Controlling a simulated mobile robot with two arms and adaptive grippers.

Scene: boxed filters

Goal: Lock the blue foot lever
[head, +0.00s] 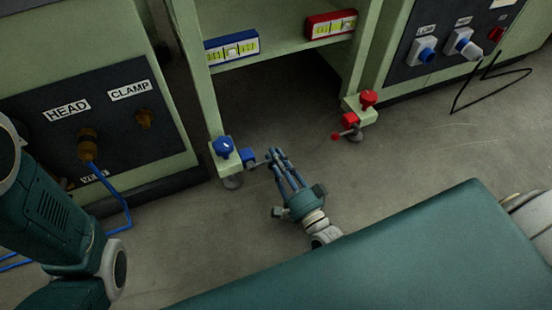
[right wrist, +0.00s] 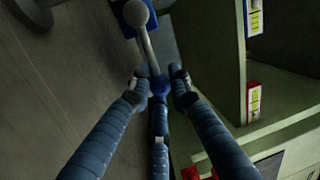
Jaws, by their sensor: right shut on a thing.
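The blue foot lever is at the foot of the frame's left leg, with its blue block (head: 249,156) beside the blue knob (head: 222,146) and a short rod pointing right. In the right wrist view the lever's grey rod (right wrist: 149,48) runs down to a blue ball end (right wrist: 160,84). My right gripper (head: 275,154) is at the end of this lever. Its fingers in the right wrist view (right wrist: 159,90) are closed around the ball end, which they partly hide. My left gripper is out of view; only my left arm shows at the left.
The right leg's foot has a red knob (head: 368,98) and a red lever (head: 349,120). A panel marked HEAD and CLAMP (head: 100,115) stands left, with a blue hose (head: 124,205). Floor between the feet is clear.

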